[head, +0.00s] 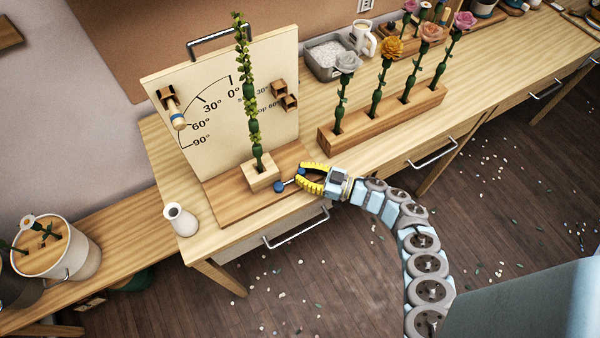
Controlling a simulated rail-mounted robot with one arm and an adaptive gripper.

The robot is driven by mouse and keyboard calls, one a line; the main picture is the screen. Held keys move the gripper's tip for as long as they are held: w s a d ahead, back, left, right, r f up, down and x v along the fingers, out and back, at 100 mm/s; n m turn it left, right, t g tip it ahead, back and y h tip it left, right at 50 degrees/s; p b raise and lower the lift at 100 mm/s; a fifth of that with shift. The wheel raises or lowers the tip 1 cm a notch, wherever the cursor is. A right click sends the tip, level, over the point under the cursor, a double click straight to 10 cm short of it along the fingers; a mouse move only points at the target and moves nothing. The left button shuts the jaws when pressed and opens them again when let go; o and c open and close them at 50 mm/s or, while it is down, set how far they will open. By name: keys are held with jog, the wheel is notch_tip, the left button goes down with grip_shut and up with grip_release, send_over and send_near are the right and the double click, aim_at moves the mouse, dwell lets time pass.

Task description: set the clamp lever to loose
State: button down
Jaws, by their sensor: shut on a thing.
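The clamp lever (290,182) is a short metal rod with a blue ball (279,187), beside the small wooden clamp block (262,177) on the board's base. A tall green leafy stem (247,95) stands upright in the block. My gripper (301,179) has yellow fingers and reaches in from the right. It is shut on the lever's right end, where some blue shows between the fingers. The fingers partly hide that end. No loose or tight marking is legible.
An angle board (220,120) with degree marks stands behind the stem, with wooden pegs on its face. A small white vase (181,219) stands at the left front. A wooden rack (390,118) of silk flowers stands at the right. Bare tabletop lies between.

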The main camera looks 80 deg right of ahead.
jog(key=shift+s+f, duration=0.1)
jog(key=shift+f, duration=0.1)
jog(key=c, duration=0.9)
grip_release()
jog(key=shift+a, duration=0.15)
jog(key=shift+r, duration=0.1)
jog(key=s, duration=0.8)
jog(key=s+a, duration=0.1)
jog(key=s, duration=0.3)
jog(key=shift+w, duration=0.1)
